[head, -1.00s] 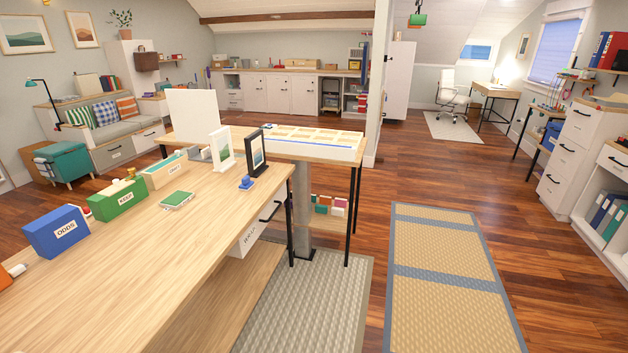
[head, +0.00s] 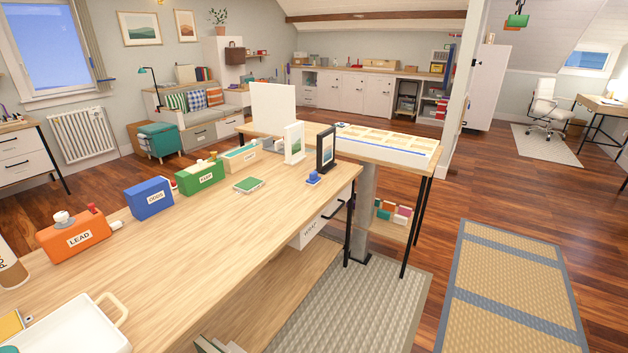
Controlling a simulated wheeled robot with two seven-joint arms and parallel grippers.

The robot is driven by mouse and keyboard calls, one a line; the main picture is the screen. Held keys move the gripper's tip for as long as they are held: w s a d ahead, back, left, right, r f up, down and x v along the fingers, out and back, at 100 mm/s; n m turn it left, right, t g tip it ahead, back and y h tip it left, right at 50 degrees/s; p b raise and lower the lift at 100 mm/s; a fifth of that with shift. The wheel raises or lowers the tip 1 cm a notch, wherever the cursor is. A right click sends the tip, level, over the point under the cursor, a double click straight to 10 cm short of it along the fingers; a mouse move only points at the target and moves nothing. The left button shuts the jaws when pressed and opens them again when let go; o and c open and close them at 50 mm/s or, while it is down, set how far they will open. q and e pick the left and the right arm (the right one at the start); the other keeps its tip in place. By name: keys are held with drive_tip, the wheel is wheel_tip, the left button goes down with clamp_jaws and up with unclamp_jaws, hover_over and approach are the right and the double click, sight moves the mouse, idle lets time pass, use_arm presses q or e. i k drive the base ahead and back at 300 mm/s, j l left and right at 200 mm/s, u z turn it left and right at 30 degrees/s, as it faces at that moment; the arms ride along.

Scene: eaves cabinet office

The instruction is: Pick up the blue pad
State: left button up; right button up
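A small blue item (head: 313,178) sits on the long wooden table (head: 220,230), near its far right edge and in front of a dark picture frame. It is too small to tell whether it is a pad. A flat green pad with a pale rim (head: 249,184) lies to its left on the same table. Another tiny blue thing (head: 341,125) is at the back of the white sorting tray on the table behind. Neither of my grippers is in view.
Orange LEAD (head: 80,238), blue ODDS (head: 149,198) and green KEEP (head: 199,178) boxes line the table's far left edge. A white handled tray (head: 78,328) stands at the near left. Dark (head: 326,150) and white (head: 294,143) frames stand upright. Floor on the right is open.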

sight(313, 179)
drive_tip(key=i+l+u, duration=0.35)
drive_tip(key=i+l, duration=0.55)
drive_tip(key=l, duration=0.1)
